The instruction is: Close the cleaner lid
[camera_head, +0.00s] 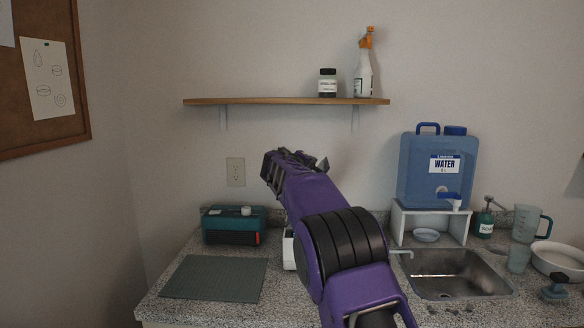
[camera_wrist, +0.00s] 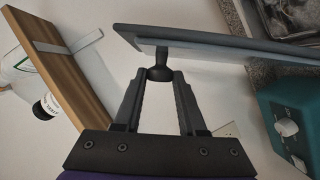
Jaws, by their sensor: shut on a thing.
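My gripper (camera_wrist: 159,84) is shut on a dark round knob (camera_wrist: 160,73) in the wrist view. The knob joins a flat grey lid (camera_wrist: 220,45), which is held raised off the counter. In the head view my gripper (camera_head: 293,160) is high in front of the wall, and my arm hides most of the lid. A white body (camera_head: 289,250) on the counter, perhaps the cleaner, is mostly hidden behind my arm. A metal-rimmed opening (camera_wrist: 290,14) shows in part in the wrist view; I cannot tell whether it is the cleaner's.
A teal box (camera_head: 233,226) stands behind a grey mat (camera_head: 214,277) on the counter (camera_head: 180,312). A wooden shelf (camera_head: 285,101) holds a jar (camera_head: 327,83) and a spray bottle (camera_head: 364,75). A water container (camera_head: 437,172) and a sink (camera_head: 455,271) are at the right.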

